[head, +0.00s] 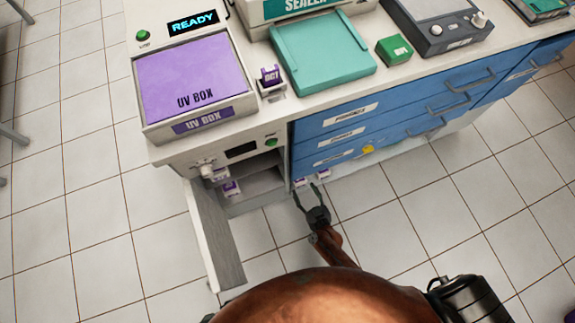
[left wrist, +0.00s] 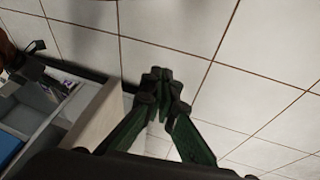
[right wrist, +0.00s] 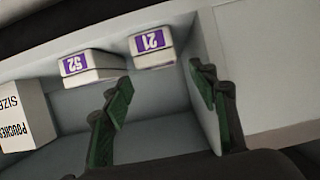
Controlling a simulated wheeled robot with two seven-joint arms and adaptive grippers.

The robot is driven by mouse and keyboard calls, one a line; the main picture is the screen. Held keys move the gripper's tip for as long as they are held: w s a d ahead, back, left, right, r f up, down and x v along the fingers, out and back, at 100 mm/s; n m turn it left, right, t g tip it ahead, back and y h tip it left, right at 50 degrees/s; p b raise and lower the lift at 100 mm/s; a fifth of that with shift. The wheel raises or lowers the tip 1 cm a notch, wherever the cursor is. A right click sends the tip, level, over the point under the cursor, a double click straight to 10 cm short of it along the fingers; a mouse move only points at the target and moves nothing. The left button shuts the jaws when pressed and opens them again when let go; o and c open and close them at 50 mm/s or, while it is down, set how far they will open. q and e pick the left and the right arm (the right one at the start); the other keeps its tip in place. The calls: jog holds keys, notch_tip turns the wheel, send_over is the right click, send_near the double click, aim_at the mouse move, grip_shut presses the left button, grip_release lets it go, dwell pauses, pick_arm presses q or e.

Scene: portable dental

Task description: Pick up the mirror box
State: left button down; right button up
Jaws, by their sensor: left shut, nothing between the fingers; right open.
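No box in view carries a readable mirror label, so I cannot tell which is the mirror box. In the head view the right gripper (head: 309,191) is at the low opening below the blue drawers, near two small purple-labelled boxes (head: 323,175). My left gripper (left wrist: 161,78) is shut and empty above the tiled floor.
A box marked POUCHES SIZE (right wrist: 22,115) stands beside box 52. The compartment's side wall (right wrist: 207,50) is close to the right finger. A cabinet door (head: 215,240) hangs open at left. The UV box (head: 195,85) stands on the counter. Floor in front is clear.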

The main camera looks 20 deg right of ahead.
aim_at(300, 183)
jog(key=b+x, duration=0.1)
jog(key=x, duration=0.1)
jog(key=b+x, duration=0.1)
jog(key=x, duration=0.1)
jog(key=shift+s+f, duration=0.1)
jog(key=shift+f, duration=0.3)
jog(key=shift+w+f, duration=0.1)
jog(key=shift+w, duration=0.6)
jog(key=w+f+b, duration=0.2)
jog(key=w+b, duration=0.1)
jog(key=shift+w+d+f+b, duration=0.1)
jog(key=shift+w+f+b, duration=0.2)
jog(key=shift+w, duration=0.4)
pick_arm(q)
notch_tip(300, 183, down, 9)
jog(key=w+t, duration=0.2)
jog(key=t, duration=0.2)
jog(key=shift+w, duration=0.1)
pick_arm(e)
jog(key=shift+c, duration=0.2)
jog(key=shift+r, duration=0.1)
jog(key=c, duration=1.3)
